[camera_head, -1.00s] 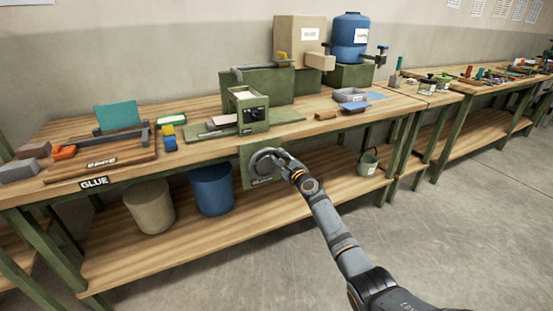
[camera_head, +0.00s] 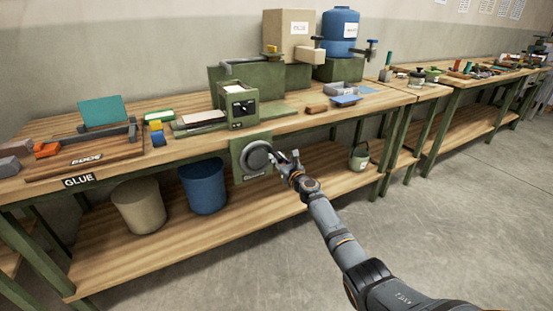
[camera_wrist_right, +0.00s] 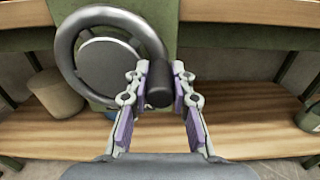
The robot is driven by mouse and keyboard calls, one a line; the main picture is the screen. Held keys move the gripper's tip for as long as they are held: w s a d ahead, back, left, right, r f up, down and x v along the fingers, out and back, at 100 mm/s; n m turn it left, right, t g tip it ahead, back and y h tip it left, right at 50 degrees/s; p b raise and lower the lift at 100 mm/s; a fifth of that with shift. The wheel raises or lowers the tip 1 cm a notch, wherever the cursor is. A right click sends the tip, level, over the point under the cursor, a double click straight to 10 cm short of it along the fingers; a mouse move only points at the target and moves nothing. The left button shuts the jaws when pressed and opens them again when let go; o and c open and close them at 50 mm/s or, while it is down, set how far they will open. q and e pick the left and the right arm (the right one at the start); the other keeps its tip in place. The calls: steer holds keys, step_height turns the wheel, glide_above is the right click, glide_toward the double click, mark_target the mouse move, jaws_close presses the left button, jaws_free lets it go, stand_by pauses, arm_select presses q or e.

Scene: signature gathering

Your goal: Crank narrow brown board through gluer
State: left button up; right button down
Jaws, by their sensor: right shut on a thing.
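The green gluer (camera_head: 243,113) stands at the front of the workbench, with a panel hanging below the edge. On this panel is the round grey crank wheel (camera_head: 257,158), seen closer in the wrist view (camera_wrist_right: 68,45). Its dark handle knob (camera_wrist_right: 160,88) sits between the fingers of my right gripper (camera_wrist_right: 158,92), which is shut on it. The right gripper also shows in the head view (camera_head: 286,163), at the wheel's right side. A narrow pale-brown board (camera_head: 203,117) lies flat at the gluer's left side; its right end meets the housing. My left gripper is out of view.
A beige bin (camera_head: 138,206) and a blue bin (camera_head: 203,188) stand on the lower shelf (camera_head: 240,212). A green bucket (camera_head: 359,158) stands right of the wheel. Clamps, blocks and a teal sheet (camera_head: 102,111) crowd the bench's left. The floor in front is clear.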

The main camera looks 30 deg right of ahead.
steer(key=shift+f+m, duration=0.25)
steer(key=shift+m, duration=0.05)
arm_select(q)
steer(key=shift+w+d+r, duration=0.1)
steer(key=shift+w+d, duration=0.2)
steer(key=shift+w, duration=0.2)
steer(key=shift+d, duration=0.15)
arm_select(e)
steer(key=c, duration=1.1)
jaws_free()
steer(key=shift+d, duration=0.1)
steer(key=shift+c, duration=0.2)
steer(key=shift+s, duration=0.1)
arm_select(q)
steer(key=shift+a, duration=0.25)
arm_select(e)
steer(key=s, duration=1.2)
steer(key=shift+d, duration=0.15)
steer(key=shift+f, duration=0.15)
